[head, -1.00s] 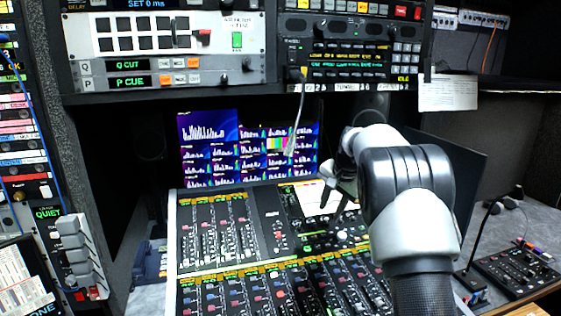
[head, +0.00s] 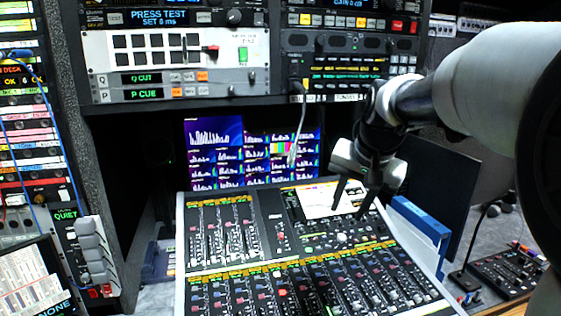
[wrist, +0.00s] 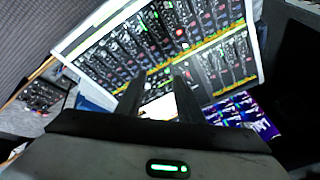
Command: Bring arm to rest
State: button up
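My arm (head: 475,85) reaches in from the right side of the head view, bent at the wrist, with its near link large and close to the camera. My gripper (head: 350,198) hangs over the back right part of the mixing console (head: 262,263), fingers pointing down. In the wrist view my gripper (wrist: 160,80) shows two dark fingers with a clear gap between them and nothing held. The console (wrist: 165,38) lies beyond the fingertips, apart from them as far as I can tell.
An equipment rack (head: 262,62) overhangs the console. A lit multiview screen (head: 215,137) stands behind it. A blue-edged panel (head: 418,232) and a dark monitor (head: 440,190) stand to the right, near a small control box with microphone (head: 502,272). A patch panel (head: 28,150) borders the left.

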jog(key=s+f+n+p, duration=0.1)
jog(key=s+n, duration=0.1)
jog(key=s, duration=1)
jog(key=s+n+h+p, duration=0.1)
jog(key=s+n, duration=0.1)
jog(key=s, duration=1)
jog(key=shift+s+a+f+n+t+p, duration=0.3)
jog(key=shift+s+a+f+n+p, duration=0.05)
jog(key=shift+f+n+p, duration=0.05)
